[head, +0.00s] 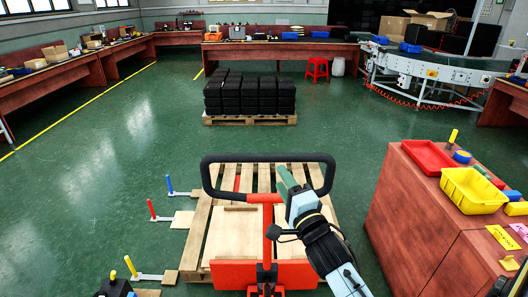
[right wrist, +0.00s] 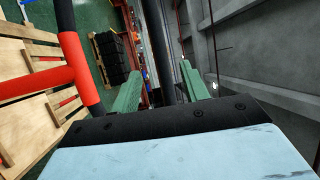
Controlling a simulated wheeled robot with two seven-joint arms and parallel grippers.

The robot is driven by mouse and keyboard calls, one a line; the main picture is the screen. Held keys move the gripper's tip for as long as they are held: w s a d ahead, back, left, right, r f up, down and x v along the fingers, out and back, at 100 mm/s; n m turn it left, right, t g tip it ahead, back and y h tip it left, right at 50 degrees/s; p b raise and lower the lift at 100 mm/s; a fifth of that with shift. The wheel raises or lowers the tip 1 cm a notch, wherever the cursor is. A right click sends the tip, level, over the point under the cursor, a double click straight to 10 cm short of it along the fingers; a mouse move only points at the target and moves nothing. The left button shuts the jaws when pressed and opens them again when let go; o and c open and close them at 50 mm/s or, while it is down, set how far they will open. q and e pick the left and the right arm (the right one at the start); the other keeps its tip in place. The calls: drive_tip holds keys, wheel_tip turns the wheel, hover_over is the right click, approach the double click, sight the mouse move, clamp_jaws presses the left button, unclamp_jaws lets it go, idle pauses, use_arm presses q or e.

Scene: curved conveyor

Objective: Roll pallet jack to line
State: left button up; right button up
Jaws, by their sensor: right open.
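The pallet jack shows in the head view with a red frame (head: 262,272) and a black loop handle (head: 207,178) on a red post. It stands at the near end of a wooden pallet (head: 196,232). My right gripper (head: 289,180) is at the right part of the handle loop. In the right wrist view its two green fingers (right wrist: 160,72) are apart, with a black handle bar (right wrist: 160,30) between them; I cannot tell whether they touch it. The red post (right wrist: 78,70) shows at the left there. My left gripper is not in view.
A red cabinet (head: 408,225) with red and yellow bins (head: 474,190) stands close on the right. A pallet stacked with black crates (head: 250,95) stands ahead. The curved conveyor (head: 430,68) is at the back right, a red stool (head: 317,69) beside it. Green floor is clear at left.

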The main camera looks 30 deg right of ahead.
sight(270, 162)
drive_tip(key=x, duration=1.1)
drive_tip(key=shift+p, duration=0.3)
drive_tip(key=shift+c, duration=0.4)
clamp_jaws()
